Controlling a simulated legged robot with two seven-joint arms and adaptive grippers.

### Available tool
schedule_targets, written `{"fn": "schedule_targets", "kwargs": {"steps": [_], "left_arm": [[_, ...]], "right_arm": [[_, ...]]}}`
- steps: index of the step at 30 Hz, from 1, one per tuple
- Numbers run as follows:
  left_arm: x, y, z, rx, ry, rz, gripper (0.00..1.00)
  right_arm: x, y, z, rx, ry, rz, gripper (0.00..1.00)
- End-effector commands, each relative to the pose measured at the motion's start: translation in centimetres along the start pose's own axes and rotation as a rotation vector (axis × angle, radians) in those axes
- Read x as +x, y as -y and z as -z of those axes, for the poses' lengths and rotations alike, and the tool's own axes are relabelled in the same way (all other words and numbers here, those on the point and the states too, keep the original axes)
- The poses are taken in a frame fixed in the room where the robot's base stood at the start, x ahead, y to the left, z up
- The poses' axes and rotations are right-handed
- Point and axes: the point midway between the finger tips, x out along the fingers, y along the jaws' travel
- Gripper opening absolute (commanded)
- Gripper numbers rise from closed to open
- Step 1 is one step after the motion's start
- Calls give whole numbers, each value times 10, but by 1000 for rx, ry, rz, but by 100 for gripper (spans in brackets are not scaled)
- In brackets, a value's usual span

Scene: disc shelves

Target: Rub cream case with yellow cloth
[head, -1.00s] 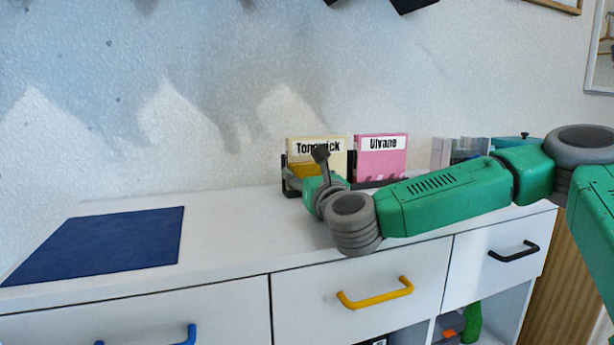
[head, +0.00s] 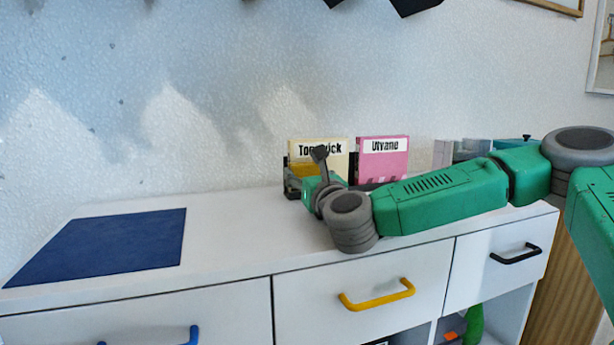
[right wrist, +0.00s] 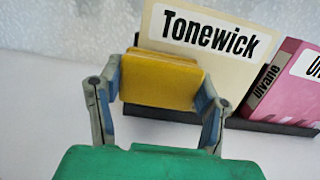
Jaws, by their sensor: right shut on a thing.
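The cream case (head: 332,148), labelled Tonewick, stands upright in a dark rack on the white cabinet top. It also shows in the right wrist view (right wrist: 240,72). My right gripper (right wrist: 161,90) is shut on the yellow cloth (right wrist: 158,68), a flat, pad-like block held between its fingers. The cloth is in front of the lower left part of the cream case and hides that part; I cannot tell whether they touch. In the head view my right gripper (head: 303,185) is partly hidden by its own wrist. My left gripper is not in view.
A pink case (head: 382,150), labelled Ulvane, stands right of the cream one in the dark rack (right wrist: 275,125). A blue mat (head: 110,243) lies at the left of the cabinet top (head: 225,225). The top between mat and rack is clear. The wall is close behind.

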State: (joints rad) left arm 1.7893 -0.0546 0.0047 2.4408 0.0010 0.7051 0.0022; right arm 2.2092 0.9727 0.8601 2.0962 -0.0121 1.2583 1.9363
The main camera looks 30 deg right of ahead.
Motion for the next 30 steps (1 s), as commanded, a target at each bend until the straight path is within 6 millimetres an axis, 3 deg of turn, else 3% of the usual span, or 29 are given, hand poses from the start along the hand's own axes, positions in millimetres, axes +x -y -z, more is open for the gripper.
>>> {"fn": "schedule_targets", "kwargs": {"steps": [11,24,30], "left_arm": [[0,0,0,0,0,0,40],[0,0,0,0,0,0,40],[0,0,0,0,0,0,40]], "right_arm": [[6,1,3,-2,-3,2,36],[4,36,3,0,-3,4,36],[4,41,3,-2,-4,1,36]]}}
